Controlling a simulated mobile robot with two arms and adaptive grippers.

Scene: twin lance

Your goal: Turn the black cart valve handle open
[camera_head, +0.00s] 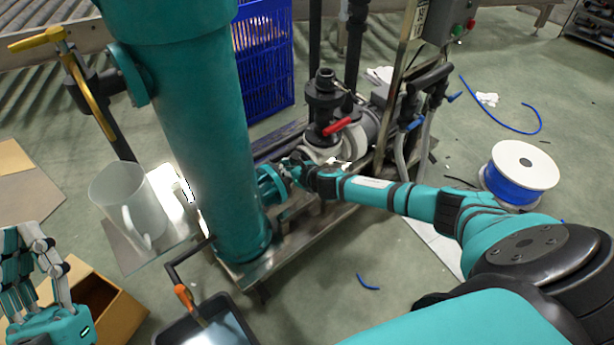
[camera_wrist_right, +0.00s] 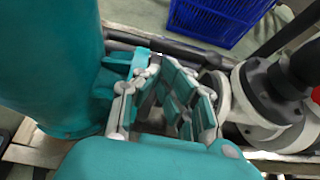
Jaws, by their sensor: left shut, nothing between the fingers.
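My right gripper (camera_head: 290,170) is low beside the teal column (camera_head: 190,120), next to the teal flanged fitting (camera_head: 270,186) at its base. In the right wrist view its fingers (camera_wrist_right: 160,85) stand in front of the fitting (camera_wrist_right: 120,70). No black valve handle shows clearly there; the fingers hide what lies between them, and I cannot tell how far apart they are or whether they touch anything. A black pipe fitting (camera_head: 323,98) with a red lever (camera_head: 337,126) stands just behind. My left gripper (camera_head: 32,262) is shut and empty at the lower left.
A yellow-handled valve (camera_head: 82,95) juts from the column's left. A clear jug (camera_head: 122,200) stands on a metal plate. A black tub (camera_head: 170,336), a cardboard box (camera_head: 118,318), a blue crate (camera_head: 262,55) and a blue hose spool (camera_head: 515,190) surround the cart. Floor at right is mostly open.

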